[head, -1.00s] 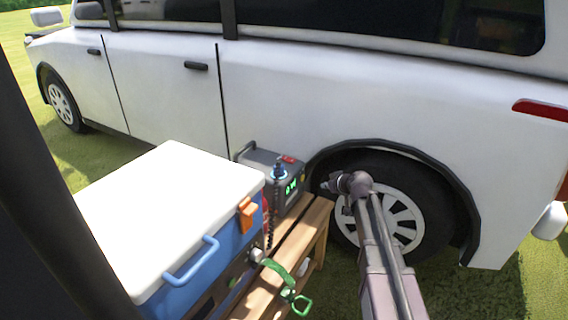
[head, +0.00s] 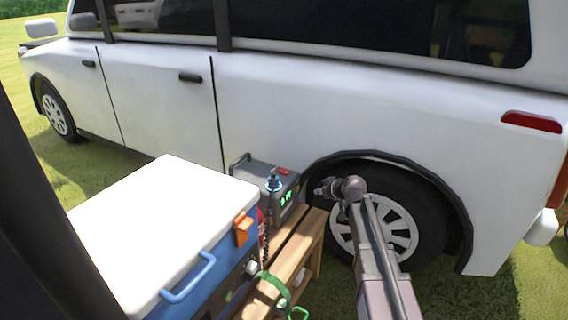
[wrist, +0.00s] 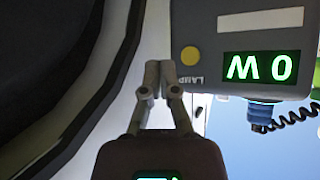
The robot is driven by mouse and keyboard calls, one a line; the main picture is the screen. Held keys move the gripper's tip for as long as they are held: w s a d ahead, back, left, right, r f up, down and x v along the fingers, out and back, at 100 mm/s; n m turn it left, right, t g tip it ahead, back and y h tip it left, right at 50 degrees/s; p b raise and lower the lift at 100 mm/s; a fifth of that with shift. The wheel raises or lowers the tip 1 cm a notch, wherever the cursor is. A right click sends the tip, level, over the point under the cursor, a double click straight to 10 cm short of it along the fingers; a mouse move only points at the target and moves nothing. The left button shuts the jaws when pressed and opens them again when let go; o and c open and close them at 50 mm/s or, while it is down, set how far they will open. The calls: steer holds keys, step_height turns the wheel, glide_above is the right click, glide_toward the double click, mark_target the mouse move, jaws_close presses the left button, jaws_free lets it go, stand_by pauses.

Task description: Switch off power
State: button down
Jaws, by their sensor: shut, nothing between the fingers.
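The power box (head: 262,172) is a grey unit with a handle, a red patch on top and a lit green display (head: 286,198). It stands on the wooden bench beside the van. In the wrist view the box (wrist: 210,22) appears upside down, with its display (wrist: 260,67) reading 0 W and a yellow round button (wrist: 190,56) by the label LAMP. A blue plug (head: 273,184) with a coiled cord is on the box. My gripper (head: 318,188) is shut and empty, just right of the box. In the wrist view its fingertips (wrist: 160,75) are left of the yellow button; contact is unclear.
A blue cooler (head: 207,268) with a white lid stands left of the box. The wooden bench (head: 296,254) carries a green strap (head: 274,284). The white van (head: 330,105) and its rear wheel (head: 402,232) are close behind my gripper. Grass lies open at right.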

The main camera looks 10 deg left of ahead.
steer(key=w+a+r+n+g+y+p, duration=0.1)
steer(key=a+r+n+g+p, duration=0.1)
steer(key=r+p, duration=0.6)
steer(key=w+a+r+n+g+y+p, duration=0.1)
steer(key=a+r+n+g+p, duration=0.1)
steer(key=r+p, duration=0.6)
steer(key=shift+w+a+r+n+y, duration=0.15)
steer(key=shift+a+r+n+y, duration=0.15)
steer(key=shift+a+n, duration=0.4)
steer(key=shift+f, duration=0.1)
steer(key=b, duration=0.7)
glide_above(285, 171)
step_height(285, 171, down, 7)
steer(key=shift+w+a+r, duration=0.1)
steer(key=shift+r, duration=0.1)
steer(key=shift+a+f+b, duration=0.1)
steer(key=shift+f+b, duration=1.45)
steer(key=shift+f, duration=0.15)
